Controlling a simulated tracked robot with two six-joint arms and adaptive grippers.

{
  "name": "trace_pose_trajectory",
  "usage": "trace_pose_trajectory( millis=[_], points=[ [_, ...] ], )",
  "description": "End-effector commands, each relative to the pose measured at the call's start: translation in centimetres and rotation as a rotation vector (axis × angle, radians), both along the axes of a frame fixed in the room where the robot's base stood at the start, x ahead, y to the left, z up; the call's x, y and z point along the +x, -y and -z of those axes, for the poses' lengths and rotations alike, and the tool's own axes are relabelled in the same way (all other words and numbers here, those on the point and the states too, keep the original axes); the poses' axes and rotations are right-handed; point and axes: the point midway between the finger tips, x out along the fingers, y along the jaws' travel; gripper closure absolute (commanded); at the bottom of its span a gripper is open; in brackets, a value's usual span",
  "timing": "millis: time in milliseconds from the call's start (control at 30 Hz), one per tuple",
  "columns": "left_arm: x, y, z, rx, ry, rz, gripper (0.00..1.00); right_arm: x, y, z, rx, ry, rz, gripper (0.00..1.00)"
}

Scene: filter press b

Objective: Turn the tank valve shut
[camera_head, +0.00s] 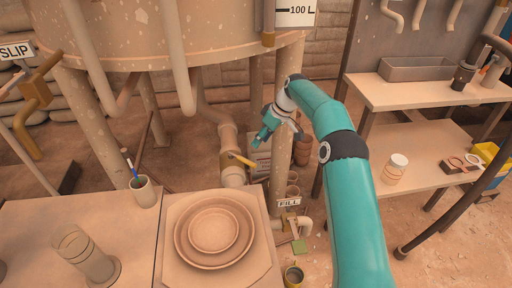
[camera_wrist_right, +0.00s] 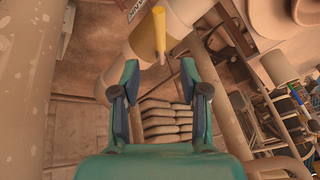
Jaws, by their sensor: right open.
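The tank valve's yellow lever (camera_head: 242,160) sits on the beige outlet pipe (camera_head: 228,136) under the big tank (camera_head: 170,30). It slants across the pipe, with its free end toward the right. My right gripper (camera_head: 262,137) is just above and right of the lever, apart from it in the head view. In the right wrist view the gripper (camera_wrist_right: 160,68) is open, and the lever (camera_wrist_right: 159,32) shows ahead of it, its lower end between the fingertips in the picture. I cannot tell whether they touch. My left gripper is out of view.
A tank leg (camera_head: 282,130) stands close beside my right gripper. A FILL label (camera_head: 289,202) and small pipe are lower right. A cup with pens (camera_head: 143,190) stands left. Shelves (camera_head: 425,88) are at right.

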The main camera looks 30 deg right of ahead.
Motion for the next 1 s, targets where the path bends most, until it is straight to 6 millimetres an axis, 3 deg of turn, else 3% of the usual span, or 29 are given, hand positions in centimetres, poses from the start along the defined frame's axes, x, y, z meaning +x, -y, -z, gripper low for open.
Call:
trace_pose_trajectory(
  millis=[367,567,633,667,867,1000],
  points=[
    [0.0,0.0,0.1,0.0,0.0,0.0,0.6,-0.3,0.3,-0.8,0.0,0.0,0.0,0.56],
    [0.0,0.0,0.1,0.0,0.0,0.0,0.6,-0.6,0.7,-0.5,-0.031,-0.006,-0.029,0.87],
    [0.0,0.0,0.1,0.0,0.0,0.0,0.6,-1.3,1.4,0.3,-0.078,-0.035,-0.056,0.99],
    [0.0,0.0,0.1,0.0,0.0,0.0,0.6,-1.7,1.7,0.8,-0.103,-0.054,-0.07,1.0],
    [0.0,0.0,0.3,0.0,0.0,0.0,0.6,-6.1,4.3,5.3,-0.338,-0.261,-0.262,1.0],
    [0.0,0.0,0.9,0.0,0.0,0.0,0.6,-7.9,3.8,7.6,-0.542,-0.407,-0.499,1.0]
  ],
)
